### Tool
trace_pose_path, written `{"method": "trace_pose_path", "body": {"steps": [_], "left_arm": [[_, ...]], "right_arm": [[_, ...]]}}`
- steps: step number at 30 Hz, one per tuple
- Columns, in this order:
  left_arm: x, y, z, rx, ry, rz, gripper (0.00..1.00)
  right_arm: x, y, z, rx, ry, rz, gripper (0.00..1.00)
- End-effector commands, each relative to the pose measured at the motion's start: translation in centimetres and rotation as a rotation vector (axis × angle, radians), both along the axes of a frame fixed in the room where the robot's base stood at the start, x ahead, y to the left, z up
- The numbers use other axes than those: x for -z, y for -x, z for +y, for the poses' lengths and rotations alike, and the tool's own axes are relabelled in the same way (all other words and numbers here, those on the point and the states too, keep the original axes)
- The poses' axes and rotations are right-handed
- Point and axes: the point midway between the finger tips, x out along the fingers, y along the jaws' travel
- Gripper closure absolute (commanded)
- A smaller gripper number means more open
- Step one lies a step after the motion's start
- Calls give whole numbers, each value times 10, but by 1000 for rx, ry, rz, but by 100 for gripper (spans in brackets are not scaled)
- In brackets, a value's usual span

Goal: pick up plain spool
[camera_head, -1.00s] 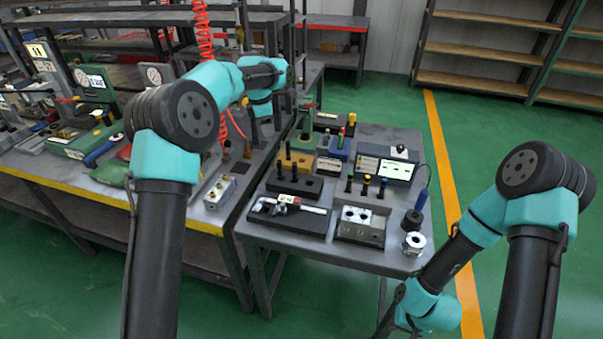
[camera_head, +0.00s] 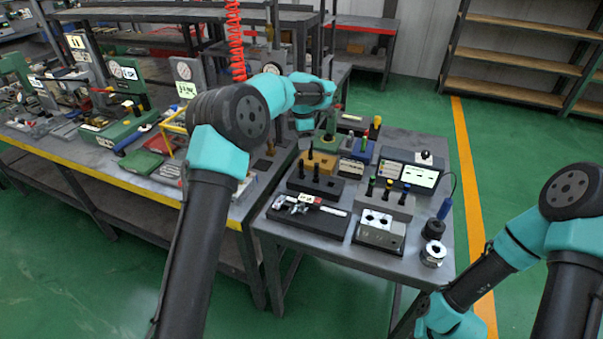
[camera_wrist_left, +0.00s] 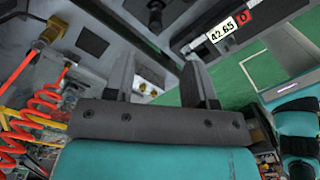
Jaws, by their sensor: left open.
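Several plain dark spools (camera_head: 316,173) stand upright in a black block on the small table; I cannot tell which is the plain spool meant. Spools with coloured tops (camera_head: 388,188) stand in a grey block beside it. My left gripper (camera_head: 303,132) is at the rear left of the small table, small and partly hidden by its arm. In the left wrist view its two fingers (camera_wrist_left: 163,85) are apart, and nothing is held between them.
A caliper (camera_head: 310,207) lies in a dark tray at the small table's front left. A silver valve block (camera_head: 380,232) and a metal ring (camera_head: 433,254) stand near the front edge. A red coiled hose (camera_head: 235,40) hangs behind the left arm.

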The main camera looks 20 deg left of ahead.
Motion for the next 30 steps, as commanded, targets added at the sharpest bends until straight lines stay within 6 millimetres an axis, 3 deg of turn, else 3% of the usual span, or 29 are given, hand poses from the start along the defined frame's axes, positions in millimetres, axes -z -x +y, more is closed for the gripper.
{"method": "trace_pose_path", "body": {"steps": [6,12,25,30], "left_arm": [[39,1,1,0,0,4,49],[64,0,0,0,1,2,49],[69,0,1,0,0,1,49],[85,-2,3,-1,0,2,49]], "right_arm": [[0,0,0,0,0,0,100],[0,0,0,0,0,0,100],[0,0,0,0,0,0,100],[0,0,0,0,0,0,100]]}}
